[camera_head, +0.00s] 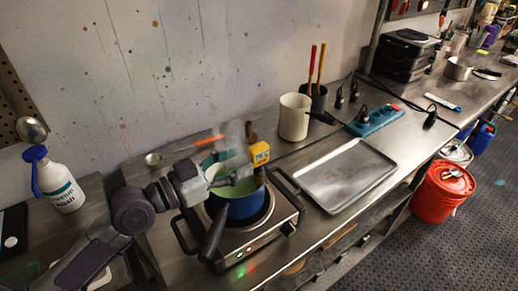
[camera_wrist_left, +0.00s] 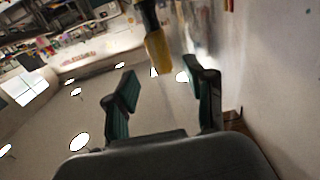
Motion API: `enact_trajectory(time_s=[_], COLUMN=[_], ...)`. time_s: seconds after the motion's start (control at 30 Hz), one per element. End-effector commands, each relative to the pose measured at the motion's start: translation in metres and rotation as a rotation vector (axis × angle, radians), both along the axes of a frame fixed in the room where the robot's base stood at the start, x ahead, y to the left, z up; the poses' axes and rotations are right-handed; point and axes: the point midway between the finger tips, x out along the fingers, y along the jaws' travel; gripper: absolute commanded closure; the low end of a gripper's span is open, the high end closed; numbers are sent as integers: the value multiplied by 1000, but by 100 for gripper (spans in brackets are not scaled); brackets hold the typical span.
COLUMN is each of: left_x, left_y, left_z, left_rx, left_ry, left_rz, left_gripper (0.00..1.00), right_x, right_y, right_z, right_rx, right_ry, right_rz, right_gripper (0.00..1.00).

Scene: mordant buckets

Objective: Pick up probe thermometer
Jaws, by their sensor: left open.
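The probe thermometer (camera_head: 260,154) has a yellow head and stands at the right rim of a blue pot (camera_head: 243,207) holding pale green liquid. Its lower part is hidden. My left gripper (camera_head: 240,175) is over the pot, just left of the thermometer. In the left wrist view its two teal-padded fingers (camera_wrist_left: 163,98) are apart with nothing held between them. The yellow and black thermometer (camera_wrist_left: 158,50) shows ahead of the gap there. My right gripper is not in view.
The pot stands on a hot plate (camera_head: 258,237), its dark handle pointing to the front. A metal tray (camera_head: 345,176) lies to the right. A beige cup (camera_head: 294,117) stands behind. A red bucket (camera_head: 440,192) stands beyond the counter's front edge.

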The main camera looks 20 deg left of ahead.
Motion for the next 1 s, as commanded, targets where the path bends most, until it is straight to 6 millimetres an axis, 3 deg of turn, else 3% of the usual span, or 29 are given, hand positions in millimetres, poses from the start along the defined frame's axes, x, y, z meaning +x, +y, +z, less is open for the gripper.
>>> enact_trajectory(time_s=[0.23,0.4,0.57,0.8,0.83,1.0], left_x=[15,38,50,51,51,51], left_y=[-11,-25,-35,-37,-36,-36], left_z=[4,8,4,1,1,1], left_rx=[-2,-4,-1,3,2,2], left_ry=[0,0,1,0,1,1], left_rz=[-1,-2,-2,-2,-2,-2], left_gripper=[46,46,46,46,48,76], right_x=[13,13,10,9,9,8], right_y=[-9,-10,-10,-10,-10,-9], right_z=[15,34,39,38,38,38], right_rx=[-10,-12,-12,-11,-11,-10], right_ry=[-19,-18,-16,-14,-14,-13], right_rz=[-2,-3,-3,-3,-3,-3], right_gripper=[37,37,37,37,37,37])
